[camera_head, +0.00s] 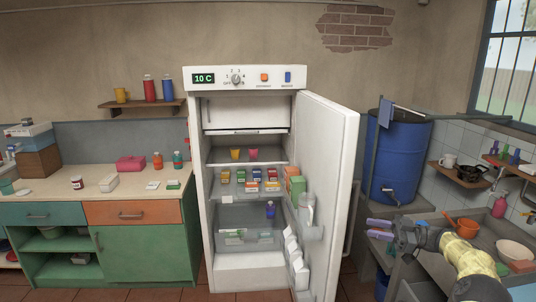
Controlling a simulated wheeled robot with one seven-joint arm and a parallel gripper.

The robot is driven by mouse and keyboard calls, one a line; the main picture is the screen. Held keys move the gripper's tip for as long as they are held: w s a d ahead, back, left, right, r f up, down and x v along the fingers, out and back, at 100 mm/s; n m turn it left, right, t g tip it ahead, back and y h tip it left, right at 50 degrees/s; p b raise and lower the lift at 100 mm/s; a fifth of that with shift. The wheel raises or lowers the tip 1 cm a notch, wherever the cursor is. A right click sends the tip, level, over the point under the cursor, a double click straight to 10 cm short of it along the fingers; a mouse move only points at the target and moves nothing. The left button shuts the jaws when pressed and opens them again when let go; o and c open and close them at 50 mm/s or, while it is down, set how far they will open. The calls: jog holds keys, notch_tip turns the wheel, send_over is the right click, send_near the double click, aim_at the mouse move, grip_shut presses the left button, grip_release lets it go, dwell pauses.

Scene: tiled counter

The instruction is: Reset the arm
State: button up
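My gripper (371,229) is at the lower right of the head view, at the end of my yellow arm. Its two purple fingers point left, with a gap between them and nothing seen in the gap. It is in front of the sink counter, to the right of the open fridge door (333,150). The white fridge (195,170) stands in the middle with its door swung open to the right. Several small boxes and cups sit on its shelves.
A blue barrel (400,155) stands behind my gripper. The sink counter (420,210) holds an orange pot (467,228) and a white bowl (513,250). A cabinet counter (70,205) with small items is at left. Some floor shows right of the door.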

jog(key=w+a+r+m+t+h, duration=0.4)
jog(key=a+t, duration=0.1)
jog(key=a, duration=0.3)
jog(key=w+a+r+m+t+h, duration=0.3)
jog(key=w+a+m+t+h, duration=0.15)
jog(key=a, duration=0.35)
jog(key=s+f+m+g+h, duration=0.2)
jog(key=s+f, duration=0.3)
jog(key=s, duration=0.8)
jog(key=s+f+m+g+h, duration=0.3)
jog(key=s+f+g+h, duration=0.2)
jog(key=s, duration=0.9)
jog(key=s+f+m+g+h, duration=0.3)
jog(key=s+f+g, duration=0.1)
jog(key=s, duration=1)
jog(key=shift+a+f+p, duration=0.4)
jog(key=shift+a, duration=0.05)
